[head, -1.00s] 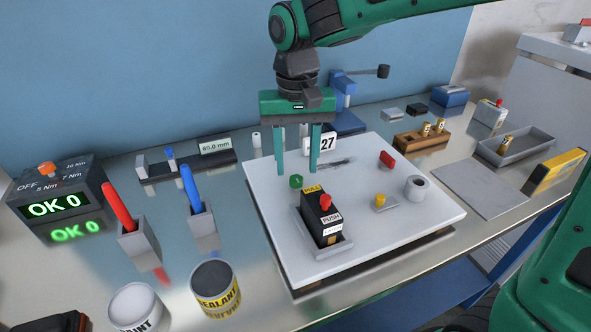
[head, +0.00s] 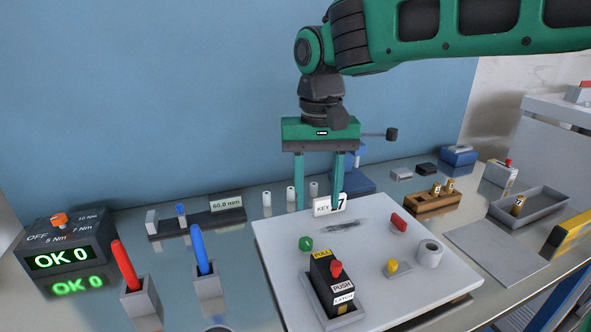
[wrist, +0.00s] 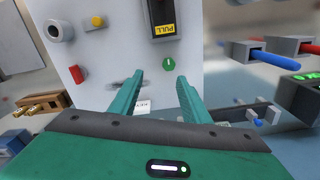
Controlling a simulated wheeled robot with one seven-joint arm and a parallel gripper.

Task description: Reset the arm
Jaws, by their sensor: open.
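My gripper (head: 320,208) is green, points down and is open, with nothing between its two fingers. It hangs above the back edge of a white board (head: 275,245), and its right finger partly covers a white label card (head: 322,206). In the wrist view the two fingers (wrist: 155,90) are spread apart in front of the board (wrist: 115,60).
Red (head: 124,264) and blue (head: 199,249) markers stand in holders at left. A wooden block (head: 435,203) and grey tray (head: 530,212) lie right.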

